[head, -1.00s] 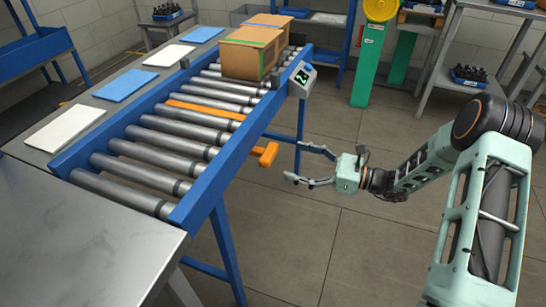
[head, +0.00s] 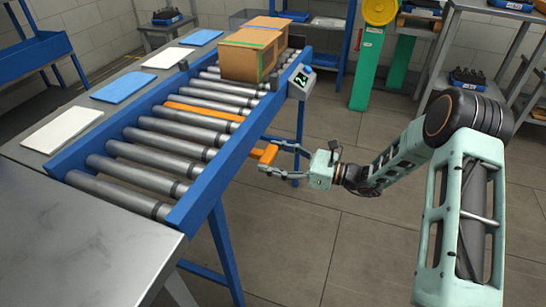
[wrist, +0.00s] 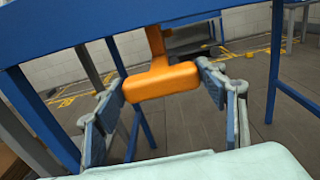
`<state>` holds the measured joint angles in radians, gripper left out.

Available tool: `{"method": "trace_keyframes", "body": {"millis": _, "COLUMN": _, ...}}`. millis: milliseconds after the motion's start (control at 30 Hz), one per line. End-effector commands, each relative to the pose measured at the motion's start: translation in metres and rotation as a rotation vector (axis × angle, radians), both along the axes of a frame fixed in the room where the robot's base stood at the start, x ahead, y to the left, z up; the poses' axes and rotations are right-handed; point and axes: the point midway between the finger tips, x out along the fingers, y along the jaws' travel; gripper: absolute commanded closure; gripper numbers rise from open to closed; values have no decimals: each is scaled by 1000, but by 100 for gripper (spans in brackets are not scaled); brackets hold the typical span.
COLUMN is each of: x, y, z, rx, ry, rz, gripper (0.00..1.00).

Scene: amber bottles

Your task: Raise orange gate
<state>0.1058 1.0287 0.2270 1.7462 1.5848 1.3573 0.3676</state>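The orange gate (head: 204,110) is a flat bar lying low between the rollers of the conveyor. Its orange handle (head: 264,154) sticks out below the conveyor's blue right side rail. In the wrist view the handle (wrist: 162,82) is a T-shaped grip on a short stem. My gripper (head: 270,157) is at the handle, with one finger on each side of it. In the wrist view my gripper (wrist: 160,92) has its fingers apart, the handle's crossbar between their tips. The right finger looks close to the bar's end; I cannot tell whether they touch.
Cardboard boxes (head: 253,55) stand on the far rollers beyond the gate. A blue conveyor leg (head: 223,245) stands nearer. The floor (head: 310,240) to the right is clear.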

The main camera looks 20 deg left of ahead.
Motion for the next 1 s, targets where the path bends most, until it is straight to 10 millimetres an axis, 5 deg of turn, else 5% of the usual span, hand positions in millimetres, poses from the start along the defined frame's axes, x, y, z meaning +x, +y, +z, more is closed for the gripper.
{"method": "trace_keyframes", "body": {"millis": 333, "x": 0, "y": 0, "z": 0, "rx": 0, "ry": 0, "rz": 0, "gripper": 79}}
{"method": "trace_keyframes", "body": {"millis": 533, "x": 0, "y": 0, "z": 9, "rx": 0, "ry": 0, "rz": -1, "gripper": 79}}
{"method": "trace_keyframes", "body": {"millis": 800, "x": 0, "y": -1, "z": 46, "rx": 3, "ry": 0, "rz": -1, "gripper": 79}}
{"method": "trace_keyframes", "body": {"millis": 1000, "x": 0, "y": 0, "z": 48, "rx": 4, "ry": 0, "rz": 0, "gripper": 79}}
